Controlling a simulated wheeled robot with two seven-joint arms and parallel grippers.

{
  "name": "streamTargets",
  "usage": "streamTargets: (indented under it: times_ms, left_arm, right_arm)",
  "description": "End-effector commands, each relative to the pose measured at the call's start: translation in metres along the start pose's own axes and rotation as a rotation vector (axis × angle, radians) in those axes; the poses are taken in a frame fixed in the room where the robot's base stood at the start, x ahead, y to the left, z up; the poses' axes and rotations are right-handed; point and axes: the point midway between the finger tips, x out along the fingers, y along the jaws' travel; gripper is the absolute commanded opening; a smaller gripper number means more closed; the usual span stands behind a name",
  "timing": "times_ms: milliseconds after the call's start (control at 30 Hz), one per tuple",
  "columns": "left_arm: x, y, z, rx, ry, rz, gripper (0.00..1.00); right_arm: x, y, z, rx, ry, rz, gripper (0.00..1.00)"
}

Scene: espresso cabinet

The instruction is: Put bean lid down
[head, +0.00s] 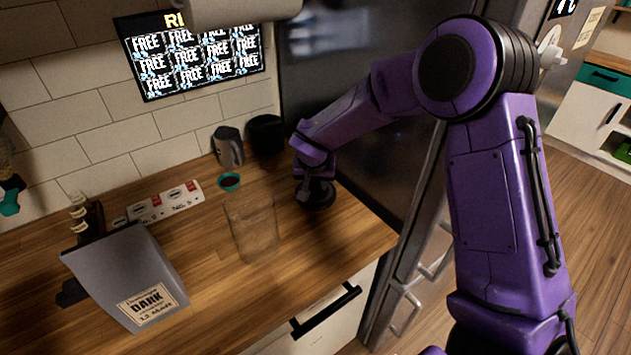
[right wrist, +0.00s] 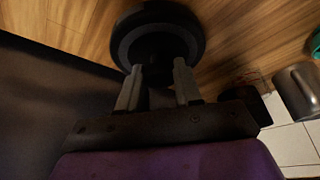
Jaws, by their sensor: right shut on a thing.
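The bean lid is a round black disc (head: 318,199) at the right end of the wooden counter, beside the dark fridge. My right gripper (head: 314,184) comes down on it from above and is shut on its middle. In the right wrist view the two grey fingers (right wrist: 160,77) close on the lid's centre, and the lid (right wrist: 193,38) shows as a dark disc with a lighter ring against the wood. It is at or very near the counter; I cannot tell whether it touches. My left gripper is not in view.
A clear, open container (head: 252,232) stands left of the lid. A small teal cup (head: 229,181), a steel pitcher (head: 228,147) and a black canister (head: 266,134) stand behind. A grey box labelled DARK (head: 120,270) is at left. The counter (head: 335,235) in front of the lid is clear.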

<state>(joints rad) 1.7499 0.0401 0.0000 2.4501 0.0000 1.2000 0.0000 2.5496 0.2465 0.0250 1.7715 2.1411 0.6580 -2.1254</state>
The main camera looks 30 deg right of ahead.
Motion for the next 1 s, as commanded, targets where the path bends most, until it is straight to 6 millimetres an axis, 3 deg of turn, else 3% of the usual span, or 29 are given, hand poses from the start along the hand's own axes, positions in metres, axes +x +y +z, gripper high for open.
streamTargets:
  times_ms: [333,367,433,767,867,1000]
  left_arm:
    - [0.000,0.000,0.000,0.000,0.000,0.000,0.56]
    - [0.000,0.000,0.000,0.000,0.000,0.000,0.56]
    - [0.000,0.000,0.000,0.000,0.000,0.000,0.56]
    - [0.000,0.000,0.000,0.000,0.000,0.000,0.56]
    - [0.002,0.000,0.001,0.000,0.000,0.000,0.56]
    - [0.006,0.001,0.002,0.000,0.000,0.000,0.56]
  right_arm:
    - [0.004,0.000,0.002,0.000,-0.001,-0.001,0.00]
    - [0.004,0.000,0.002,0.001,-0.001,-0.001,0.37]
    - [0.004,0.000,0.002,0.001,0.000,-0.001,0.59]
    - [0.001,0.000,0.000,0.000,0.002,-0.001,0.59]
    - [-0.013,0.000,0.000,0.004,0.001,-0.005,0.59]
    - [-0.049,-0.001,0.000,0.004,0.003,-0.008,0.59]
